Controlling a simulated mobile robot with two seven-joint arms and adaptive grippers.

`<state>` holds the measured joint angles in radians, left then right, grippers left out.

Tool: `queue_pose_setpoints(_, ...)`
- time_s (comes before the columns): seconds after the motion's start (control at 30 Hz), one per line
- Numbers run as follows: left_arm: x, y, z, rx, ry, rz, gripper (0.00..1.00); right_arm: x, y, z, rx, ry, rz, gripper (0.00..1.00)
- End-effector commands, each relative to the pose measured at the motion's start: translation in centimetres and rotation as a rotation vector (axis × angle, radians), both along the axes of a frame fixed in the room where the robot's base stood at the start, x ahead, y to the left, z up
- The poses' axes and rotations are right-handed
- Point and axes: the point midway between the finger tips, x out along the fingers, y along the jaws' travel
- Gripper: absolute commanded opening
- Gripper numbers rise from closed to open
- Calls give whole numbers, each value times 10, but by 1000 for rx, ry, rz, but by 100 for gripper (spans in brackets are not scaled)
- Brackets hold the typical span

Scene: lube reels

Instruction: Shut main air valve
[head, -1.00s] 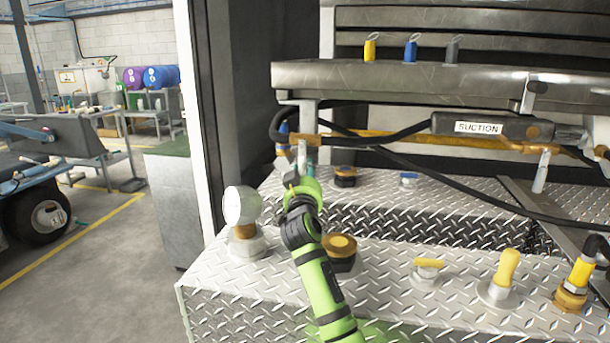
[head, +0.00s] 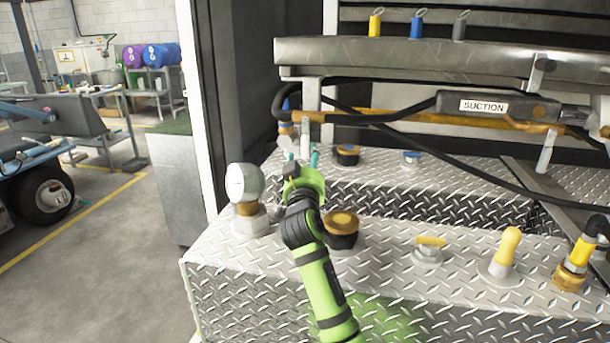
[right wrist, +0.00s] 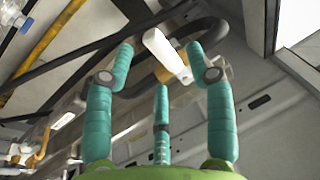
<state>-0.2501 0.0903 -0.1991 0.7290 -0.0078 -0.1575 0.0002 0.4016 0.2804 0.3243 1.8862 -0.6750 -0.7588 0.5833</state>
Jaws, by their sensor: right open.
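My right gripper (head: 303,160) reaches up from the bottom of the head view, with a green arm and teal fingers. Its fingers are open just behind the round white gauge, at the left end of the piping. In the right wrist view the three teal fingers (right wrist: 160,62) are spread around a white lever handle (right wrist: 166,52). The lever sits on a brass-orange fitting (right wrist: 146,84) beside a black hose. I cannot tell whether any finger touches the lever. My left gripper is not in view.
A round gauge (head: 245,183) and a black-and-orange cap (head: 341,228) stand close to my right arm on the diamond-plate deck (head: 380,275). A small yellow-handled valve (head: 430,243) is farther right. The SUCTION-labelled hose reel part (head: 483,106) and a metal shelf (head: 400,60) are above.

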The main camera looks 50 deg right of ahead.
Motion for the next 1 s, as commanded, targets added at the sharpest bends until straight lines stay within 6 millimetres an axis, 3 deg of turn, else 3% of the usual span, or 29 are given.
queue_pose_setpoints(0.2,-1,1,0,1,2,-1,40,-30,33,-9,3,-2,1,55)
queue_pose_setpoints(0.4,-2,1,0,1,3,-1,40,-43,48,-12,0,0,-1,55)
queue_pose_setpoints(1.0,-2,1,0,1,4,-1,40,-45,50,-12,-1,-1,-1,55)
